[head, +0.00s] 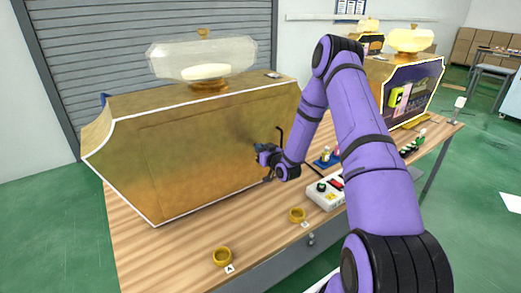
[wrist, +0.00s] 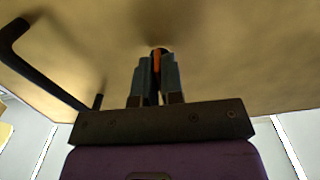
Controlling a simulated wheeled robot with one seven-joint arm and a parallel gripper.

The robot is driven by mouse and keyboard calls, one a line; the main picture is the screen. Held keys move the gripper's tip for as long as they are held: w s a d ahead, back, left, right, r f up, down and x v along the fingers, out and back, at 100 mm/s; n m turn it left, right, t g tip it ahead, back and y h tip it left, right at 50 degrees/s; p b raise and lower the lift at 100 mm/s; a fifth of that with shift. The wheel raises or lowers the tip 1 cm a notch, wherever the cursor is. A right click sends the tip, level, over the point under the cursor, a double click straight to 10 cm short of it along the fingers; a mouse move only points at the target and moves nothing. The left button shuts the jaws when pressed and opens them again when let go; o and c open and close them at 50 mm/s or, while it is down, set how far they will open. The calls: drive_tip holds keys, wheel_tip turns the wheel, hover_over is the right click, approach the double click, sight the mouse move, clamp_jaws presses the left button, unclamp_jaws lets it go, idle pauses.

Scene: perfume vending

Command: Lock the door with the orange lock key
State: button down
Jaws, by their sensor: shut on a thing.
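The gold door panel (head: 200,150) of the vending case faces me in the head view, with a white-edged frame, and looks closed. My purple arm reaches over the table, and my gripper (head: 266,155) is at the right part of the door. In the wrist view my gripper (wrist: 157,85) is shut on the orange lock key (wrist: 156,62), whose far end meets the door surface (wrist: 225,50). I cannot tell how deep the key sits or its turn angle.
A white control box (head: 326,192) with a black knob and several small bottles (head: 326,157) are right of the door. A second case (head: 412,90) stands farther right.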

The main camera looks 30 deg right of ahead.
drive_tip(key=shift+n, duration=0.5)
drive_tip(key=c, duration=1.3)
unclamp_jaws()
drive_tip(key=s, duration=1.1)
drive_tip(key=shift+d, duration=0.2)
drive_tip(key=shift+w, duration=0.1)
